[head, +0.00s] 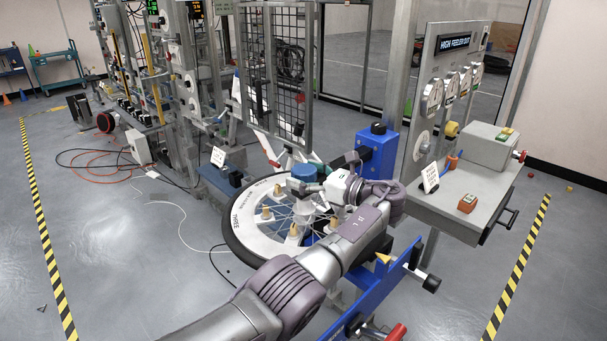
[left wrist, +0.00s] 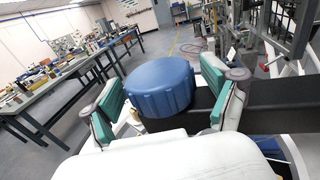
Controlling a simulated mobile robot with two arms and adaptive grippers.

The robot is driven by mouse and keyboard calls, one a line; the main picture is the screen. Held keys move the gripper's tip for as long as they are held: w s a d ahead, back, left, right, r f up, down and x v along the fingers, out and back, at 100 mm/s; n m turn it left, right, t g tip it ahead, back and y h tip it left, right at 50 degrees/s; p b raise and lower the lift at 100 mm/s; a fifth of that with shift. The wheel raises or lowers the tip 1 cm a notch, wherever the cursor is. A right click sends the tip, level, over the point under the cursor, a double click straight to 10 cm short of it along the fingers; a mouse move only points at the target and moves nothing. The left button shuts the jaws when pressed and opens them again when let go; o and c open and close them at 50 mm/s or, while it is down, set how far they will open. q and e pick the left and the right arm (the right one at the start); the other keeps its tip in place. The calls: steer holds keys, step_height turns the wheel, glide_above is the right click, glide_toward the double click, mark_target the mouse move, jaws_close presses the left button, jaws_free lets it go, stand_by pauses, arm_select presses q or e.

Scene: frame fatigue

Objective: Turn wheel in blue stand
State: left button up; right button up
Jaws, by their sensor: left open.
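The wheel (head: 258,239) lies nearly flat, with a black tyre, a pale lettered rim, spokes and several tan pegs. The blue stand shows as a blue block (head: 377,152) behind it and a blue beam (head: 385,298) in front. A round blue knob (head: 304,171) stands above the wheel; my arm hides part of the wheel. My left gripper (head: 312,184) is over the wheel, at the knob. In the left wrist view, the blue knob (left wrist: 160,88) sits between the spread teal-padded fingers, with a gap visible on the left side; contact on the right is unclear. My right gripper is not in view.
A grey panel with a shelf (head: 455,200) stands to the right, holding an orange-brown block (head: 468,203). A wire-mesh frame (head: 275,75) and grey machine posts stand behind the wheel. Loose cables (head: 95,165) lie on the floor at left. Open floor extends left of the wheel.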

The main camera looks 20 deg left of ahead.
arm_select(q)
steer(key=d, duration=0.2)
steer(key=s+d, duration=0.1)
steer(key=d, duration=0.4)
steer(key=shift+s+d, duration=0.1)
steer(key=shift+s, duration=0.05)
